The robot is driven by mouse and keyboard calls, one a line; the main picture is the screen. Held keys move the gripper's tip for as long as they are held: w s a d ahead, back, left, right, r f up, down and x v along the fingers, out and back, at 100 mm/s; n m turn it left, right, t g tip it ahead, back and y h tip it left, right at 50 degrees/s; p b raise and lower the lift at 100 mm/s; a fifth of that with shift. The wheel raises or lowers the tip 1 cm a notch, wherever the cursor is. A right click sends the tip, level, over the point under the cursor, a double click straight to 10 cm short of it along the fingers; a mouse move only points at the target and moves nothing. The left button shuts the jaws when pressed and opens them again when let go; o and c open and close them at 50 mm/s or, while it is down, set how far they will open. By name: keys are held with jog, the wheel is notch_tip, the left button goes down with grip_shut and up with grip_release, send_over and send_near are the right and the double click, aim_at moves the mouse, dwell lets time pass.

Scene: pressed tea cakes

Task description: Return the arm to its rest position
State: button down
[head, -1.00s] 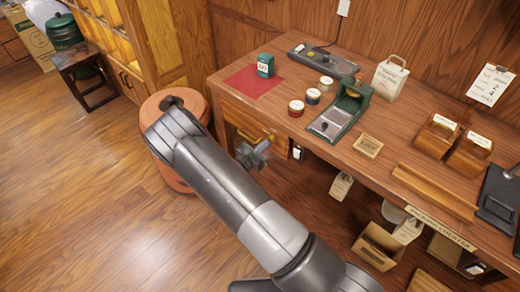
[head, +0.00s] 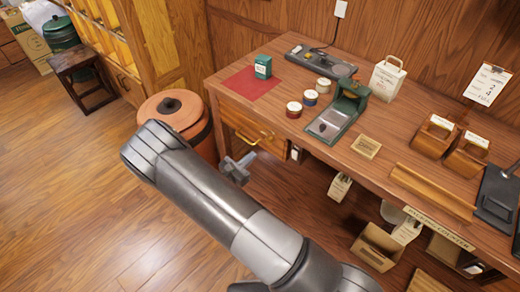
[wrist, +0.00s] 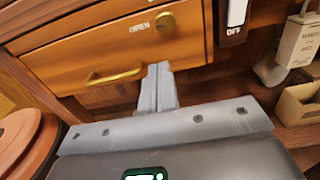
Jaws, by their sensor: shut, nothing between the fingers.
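My gripper (head: 240,164) is in front of the counter's left end, below the table top and close to the drawer. In the wrist view its two fingers (wrist: 158,85) are pressed together with nothing between them. My arm crosses the lower middle of the head view and hides part of the floor. The drawer (wrist: 120,45) with a brass handle and the word OPEN lies just beyond the fingers in the wrist view. I cannot tell whether the fingers touch it.
The counter (head: 400,130) carries a green tin (head: 263,67) on a red mat (head: 250,84), small jars and a green device (head: 338,115). A round orange bin (head: 180,118) stands just left of the gripper. The wooden floor at the left (head: 60,190) is clear.

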jog(key=v, duration=0.6)
jog(key=shift+s+r, duration=0.1)
jog(key=shift+s, duration=0.05)
jog(key=s+d+r+m+g+y, duration=0.2)
jog(key=s+d+r+m+g, duration=0.1)
jog(key=d+r+m+g, duration=0.55)
jog(key=s+d+r+m+g+y, duration=0.1)
jog(key=s+d+r+m+g, duration=0.45)
jog(key=r, duration=0.55)
jog(key=s+d+r+m+t+y, duration=0.2)
jog(key=s+r+m+t+y, duration=0.1)
jog(key=s+r+m+y, duration=0.2)
jog(key=s+d+r+m+t+y, duration=0.2)
jog(key=s+r+m+t+y, duration=0.1)
jog(key=s+r+m, duration=0.5)
notch_tip(320, 180, up, 4)
jog(key=shift+s+d+f+t+y, duration=0.1)
jog(key=shift+s+d+t+y, duration=0.25)
jog(key=shift+s+y, duration=0.45)
